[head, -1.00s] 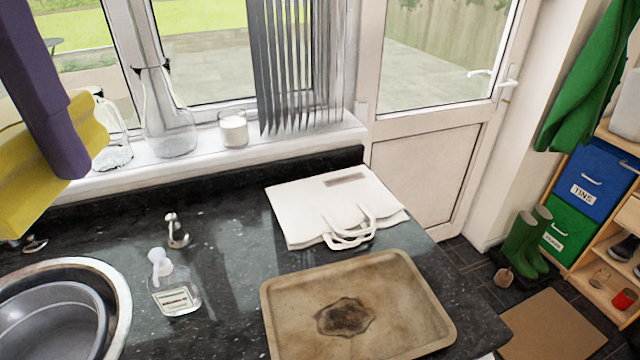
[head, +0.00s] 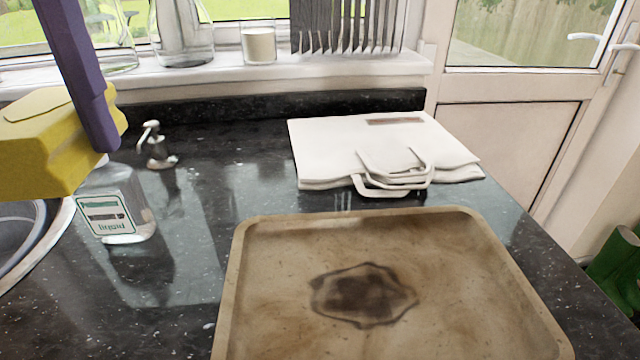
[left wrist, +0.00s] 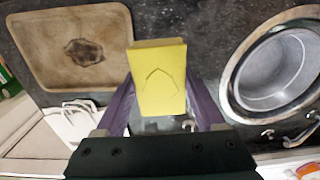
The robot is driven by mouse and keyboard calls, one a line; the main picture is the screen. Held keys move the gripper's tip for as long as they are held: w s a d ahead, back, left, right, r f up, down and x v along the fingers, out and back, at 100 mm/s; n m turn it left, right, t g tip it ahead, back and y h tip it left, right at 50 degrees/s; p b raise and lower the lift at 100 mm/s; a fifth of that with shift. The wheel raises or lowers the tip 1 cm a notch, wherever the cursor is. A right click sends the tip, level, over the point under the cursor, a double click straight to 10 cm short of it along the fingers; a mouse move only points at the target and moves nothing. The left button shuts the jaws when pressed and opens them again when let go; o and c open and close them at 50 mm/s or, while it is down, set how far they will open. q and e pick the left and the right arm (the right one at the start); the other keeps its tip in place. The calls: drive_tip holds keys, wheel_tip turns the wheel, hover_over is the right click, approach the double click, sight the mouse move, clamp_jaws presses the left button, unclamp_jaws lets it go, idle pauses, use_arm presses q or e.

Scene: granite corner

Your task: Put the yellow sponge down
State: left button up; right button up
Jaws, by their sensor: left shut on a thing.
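The yellow sponge (head: 60,143) is a thick block at the left of the head view, held up in the air. It also shows in the left wrist view (left wrist: 159,80), between two purple fingers. My left gripper (left wrist: 160,105) is shut on it. In the head view one purple finger of my left gripper (head: 88,85) lies along the sponge's near right side, and the other finger is hidden. The sponge overlaps the soap bottle and the sink edge in the head view. My right gripper is not in view.
A stained brown tray (head: 270,270) lies on the black granite counter (head: 185,275). A folded white bag (head: 340,140) lies behind it. A clear soap bottle (head: 130,205) stands by the sink (head: 45,240), near a small tap (head: 155,150). Bare counter shows between bottle and tray.

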use_arm(q)
drive_tip(key=b, duration=0.4)
hover_over(159, 326)
wheel_tip(159, 326, down, 15)
drive_tip(key=shift+f, duration=0.1)
wheel_tip(159, 326, down, 5)
drive_tip(key=shift+b, duration=0.45)
drive_tip(key=o, duration=1.3)
